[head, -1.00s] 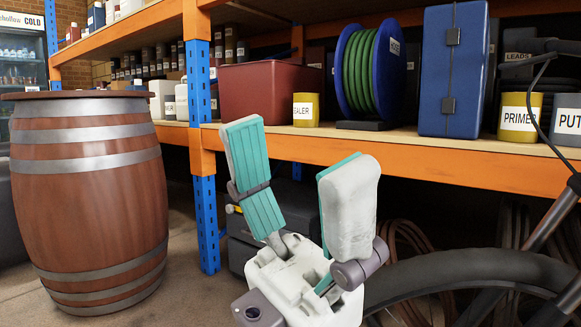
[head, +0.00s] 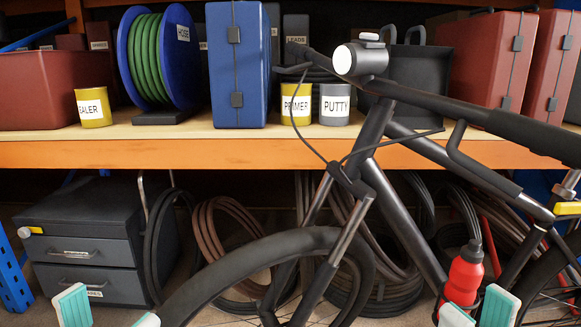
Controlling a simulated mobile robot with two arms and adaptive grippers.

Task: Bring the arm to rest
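My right gripper (head: 477,312) shows at the bottom right edge of the head view. Only its teal and pale fingertips are in frame, apart, with nothing seen held between them. They lie in front of the lower end of a red bottle on a bike. My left gripper (head: 109,314) shows at the bottom left edge. Its two fingertips are also apart, with nothing seen between them, in front of a dark drawer cabinet. The rest of both grippers and the arms is below the frame.
A dark bike (head: 388,205) with the red bottle (head: 465,275) stands close across the middle and right. Behind it is an orange-edged shelf (head: 200,152) holding a hose reel (head: 152,60), a blue case (head: 238,65) and tins. The drawer cabinet (head: 95,250) and coiled hoses sit below.

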